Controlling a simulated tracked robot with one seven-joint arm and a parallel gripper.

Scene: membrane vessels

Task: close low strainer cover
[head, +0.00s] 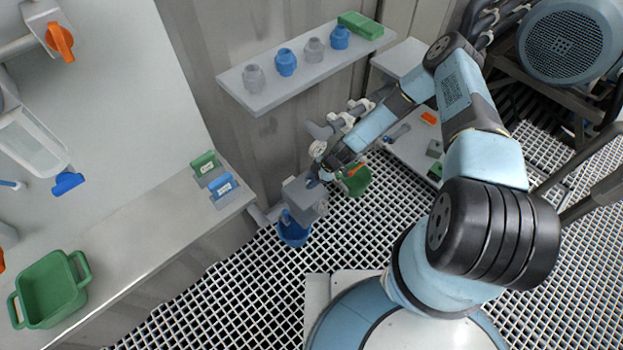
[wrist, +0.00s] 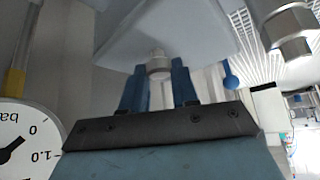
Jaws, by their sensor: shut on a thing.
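The low strainer is a grey box-like body (head: 308,208) low by the wall, above a blue bucket (head: 293,232). Its light grey cover (wrist: 190,25) fills the top of the wrist view, with a short round metal knob (wrist: 158,64) on its face. My gripper (head: 314,180) is at the strainer in the head view. In the wrist view the two blue fingers of my gripper (wrist: 157,80) stand either side of the knob and are shut on it. My wrist hides part of the strainer, and I cannot tell how far the cover stands open.
A pressure gauge (wrist: 25,140) is close at the left of the wrist view. A green container (head: 356,180) stands right of the strainer. A shelf (head: 265,97) with grey and blue fittings hangs above; a bench (head: 150,235) is at left. Grating floor is open in front.

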